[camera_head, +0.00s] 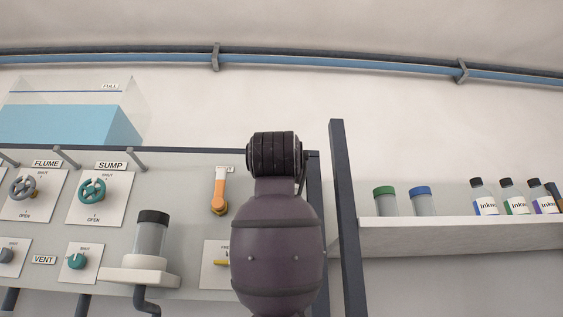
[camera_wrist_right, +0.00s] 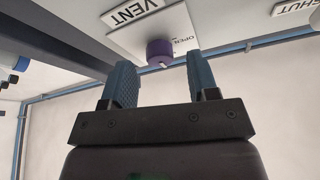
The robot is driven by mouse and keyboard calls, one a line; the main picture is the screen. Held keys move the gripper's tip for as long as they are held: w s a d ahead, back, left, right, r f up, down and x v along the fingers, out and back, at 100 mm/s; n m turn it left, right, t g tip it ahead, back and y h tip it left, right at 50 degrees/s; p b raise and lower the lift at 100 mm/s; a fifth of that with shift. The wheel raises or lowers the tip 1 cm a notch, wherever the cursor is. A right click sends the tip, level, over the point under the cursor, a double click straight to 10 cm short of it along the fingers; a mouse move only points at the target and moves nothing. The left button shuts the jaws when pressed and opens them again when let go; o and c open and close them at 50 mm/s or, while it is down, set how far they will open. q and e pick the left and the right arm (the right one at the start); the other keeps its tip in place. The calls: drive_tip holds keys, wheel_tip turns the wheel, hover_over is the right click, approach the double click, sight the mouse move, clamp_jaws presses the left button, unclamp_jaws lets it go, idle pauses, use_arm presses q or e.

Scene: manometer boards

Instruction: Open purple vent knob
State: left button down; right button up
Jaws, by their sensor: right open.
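The purple vent knob (camera_wrist_right: 160,52) shows in the right wrist view on a white plate (camera_wrist_right: 181,22) marked OPEN, next to a VENT label (camera_wrist_right: 134,10). A pale mark shows at the knob's lower edge. My right gripper (camera_wrist_right: 161,72) is open, with its two blue fingers apart. The knob appears in the gap between the fingertips, seemingly just beyond them; I see no contact. In the head view the purple knob is not visible, and an arm link of mine covers part of the board. My left gripper is in neither view.
In the head view the board carries a grey flume valve (camera_head: 23,188), a teal sump valve (camera_head: 92,190), a teal vent knob (camera_head: 77,261), an orange lever (camera_head: 219,192) and a black-capped jar (camera_head: 151,236). A dark post (camera_head: 347,220) and a bottle shelf (camera_head: 455,237) stand at right.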

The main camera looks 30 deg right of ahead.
drive_tip(key=shift+x, duration=0.85)
drive_tip(key=c, duration=0.9)
